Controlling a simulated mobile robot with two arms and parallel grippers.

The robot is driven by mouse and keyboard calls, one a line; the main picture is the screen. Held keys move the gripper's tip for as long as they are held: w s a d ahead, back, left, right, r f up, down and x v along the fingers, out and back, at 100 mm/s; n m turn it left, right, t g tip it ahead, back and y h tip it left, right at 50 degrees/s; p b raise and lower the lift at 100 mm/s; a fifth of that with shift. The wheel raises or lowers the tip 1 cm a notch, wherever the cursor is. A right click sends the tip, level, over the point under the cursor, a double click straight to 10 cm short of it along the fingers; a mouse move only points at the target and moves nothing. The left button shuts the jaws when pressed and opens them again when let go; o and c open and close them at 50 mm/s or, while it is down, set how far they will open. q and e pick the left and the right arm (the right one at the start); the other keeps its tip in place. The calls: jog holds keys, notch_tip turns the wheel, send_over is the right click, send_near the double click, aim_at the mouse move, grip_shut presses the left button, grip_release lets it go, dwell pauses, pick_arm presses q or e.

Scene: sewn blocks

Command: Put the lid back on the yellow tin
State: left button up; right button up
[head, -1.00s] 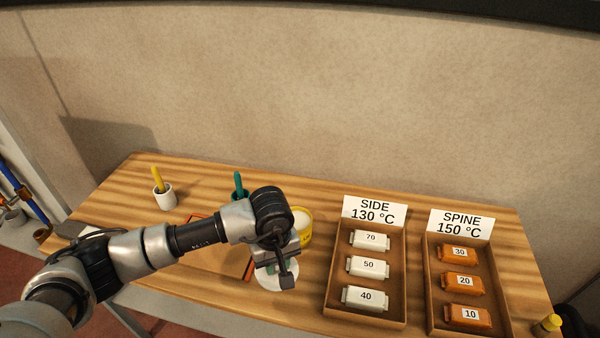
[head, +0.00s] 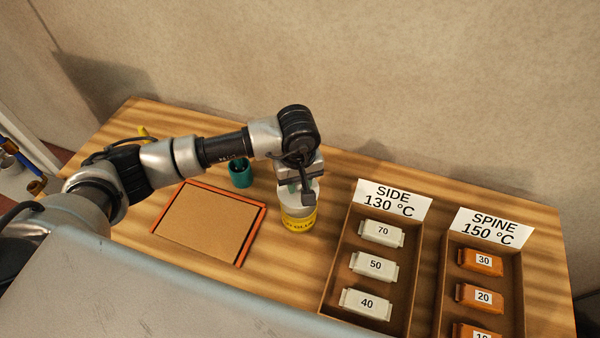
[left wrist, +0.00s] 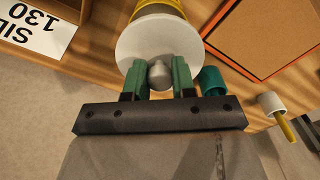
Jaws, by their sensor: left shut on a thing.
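The yellow tin (head: 299,224) stands on the table left of the SIDE tray; its yellow side also shows at the top of the left wrist view (left wrist: 158,6). The lid is a white disc (left wrist: 133,42) with a grey knob (left wrist: 158,75). My left gripper (left wrist: 158,82) is shut on the knob, its green fingertips at either side. In the head view the gripper (head: 300,187) holds the lid over the tin. The lid hides the tin's mouth, and I cannot tell whether lid and rim touch. My right gripper is not in view.
An orange-edged board (head: 208,222) lies left of the tin, with a teal cup (head: 241,176) behind it. The SIDE tray (head: 341,285) with white blocks stands close on the right, then the SPINE tray (head: 450,290) with orange blocks. The wall is behind.

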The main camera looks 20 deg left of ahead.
aim_at(299, 192)
pick_arm(q)
jog(key=shift+f, duration=0.5)
jog(key=f, duration=0.1)
jog(key=f+b, duration=0.2)
jog(key=shift+w+f, duration=0.3)
jog(key=shift+f, duration=0.05)
jog(key=shift+f+b, duration=0.3)
jog(key=shift+b, duration=0.2)
jog(key=shift+f, duration=0.2)
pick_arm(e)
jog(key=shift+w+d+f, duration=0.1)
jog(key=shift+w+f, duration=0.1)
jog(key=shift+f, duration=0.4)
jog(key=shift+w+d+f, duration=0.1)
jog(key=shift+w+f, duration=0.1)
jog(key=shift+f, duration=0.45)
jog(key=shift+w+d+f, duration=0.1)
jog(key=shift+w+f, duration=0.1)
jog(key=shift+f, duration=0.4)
pick_arm(q)
jog(key=shift+b, duration=0.6)
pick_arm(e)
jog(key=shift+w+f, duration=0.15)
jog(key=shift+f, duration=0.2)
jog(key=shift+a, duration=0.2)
